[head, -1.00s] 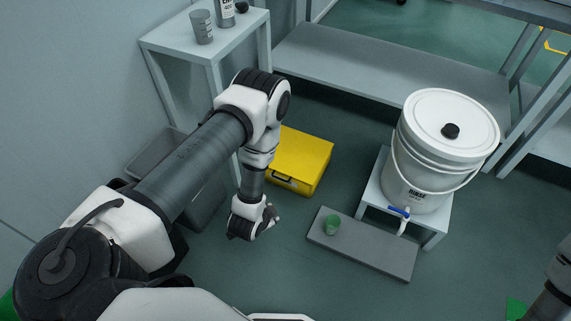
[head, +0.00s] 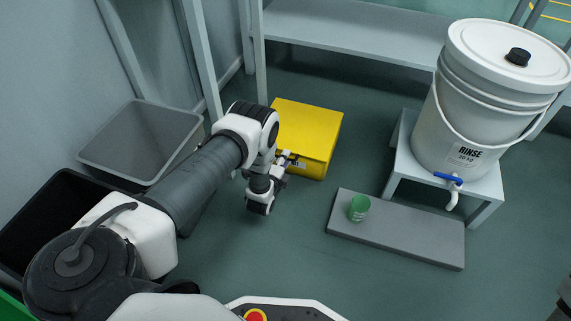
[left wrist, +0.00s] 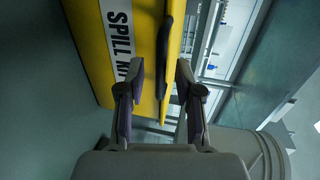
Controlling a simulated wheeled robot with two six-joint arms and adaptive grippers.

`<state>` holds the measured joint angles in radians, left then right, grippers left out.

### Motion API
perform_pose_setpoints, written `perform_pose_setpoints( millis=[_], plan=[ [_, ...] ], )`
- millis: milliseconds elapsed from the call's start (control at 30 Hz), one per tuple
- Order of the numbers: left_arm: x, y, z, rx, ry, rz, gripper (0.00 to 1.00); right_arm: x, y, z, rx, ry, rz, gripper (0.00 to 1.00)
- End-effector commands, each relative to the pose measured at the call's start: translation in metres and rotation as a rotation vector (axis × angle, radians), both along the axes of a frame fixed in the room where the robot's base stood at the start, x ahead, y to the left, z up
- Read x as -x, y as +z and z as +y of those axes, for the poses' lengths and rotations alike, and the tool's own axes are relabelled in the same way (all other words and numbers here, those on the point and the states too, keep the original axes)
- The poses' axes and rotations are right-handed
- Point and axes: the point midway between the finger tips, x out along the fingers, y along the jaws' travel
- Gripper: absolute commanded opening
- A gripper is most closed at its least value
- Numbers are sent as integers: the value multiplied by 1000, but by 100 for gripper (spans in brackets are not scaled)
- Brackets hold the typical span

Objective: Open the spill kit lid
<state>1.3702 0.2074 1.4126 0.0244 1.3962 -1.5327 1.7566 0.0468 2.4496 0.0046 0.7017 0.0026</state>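The yellow spill kit (head: 308,128) stands on the floor in the head view, its flat lid (head: 310,115) down. In the left wrist view the spill kit (left wrist: 118,60) shows sideways with its white label, and a dark handle (left wrist: 164,45) runs along the lid edge (left wrist: 176,40). My left gripper (head: 291,161) is at the kit's front face. In the left wrist view its two fingers (left wrist: 157,88) are apart, with the handle ahead between them and nothing held. Whether a finger touches the kit I cannot tell.
A grey bin (head: 140,140) and a black bin (head: 45,215) stand at left. A low grey platform (head: 410,235) with a green cup (head: 358,208) lies right of the kit. A white rinse bucket (head: 460,125) sits on a stand (head: 480,190).

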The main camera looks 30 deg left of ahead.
Motion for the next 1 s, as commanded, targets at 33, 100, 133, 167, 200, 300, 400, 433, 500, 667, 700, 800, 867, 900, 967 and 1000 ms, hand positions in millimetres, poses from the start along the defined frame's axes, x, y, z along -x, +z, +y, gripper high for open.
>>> perform_pose_setpoints(
  millis=[33,100,133,167,200,300,400,433,500,667,700,800,867,900,967,1000],
  plan=[
    [-5,-5,1,0,0,0,35,0,-7,0,0,-1,-1,40],
    [-9,-3,3,0,0,0,35,-1,-7,0,0,-2,-2,40],
    [-10,-3,3,0,0,0,35,-1,-7,0,0,-2,-2,40],
    [-10,-2,3,0,0,1,35,-1,-7,0,0,-2,-2,40],
    [-10,-2,3,0,0,1,35,-1,-6,0,0,-2,-2,40],
    [-10,-2,3,0,0,2,35,-1,-6,0,0,-2,-2,40],
    [-10,-2,3,0,0,2,6,-1,-6,0,0,-1,-2,40],
    [-10,-2,3,1,0,2,0,-1,-6,0,0,-1,-2,40],
    [-10,-2,3,1,0,2,0,-1,-6,0,0,-1,-2,40],
    [-10,-1,2,2,0,3,0,-1,-5,0,0,-1,-2,40],
    [-10,0,2,2,0,4,0,-1,-5,0,0,-1,-1,40],
    [-10,4,2,4,0,13,0,0,0,0,0,-1,0,40],
    [-10,9,3,7,0,24,0,0,6,0,0,0,0,40],
    [-10,14,3,9,0,33,0,0,10,0,0,1,1,40],
    [-11,22,3,14,0,53,0,1,19,0,0,2,2,40],
    [-11,29,3,17,1,68,0,1,26,0,-1,3,3,40]
  ],
)
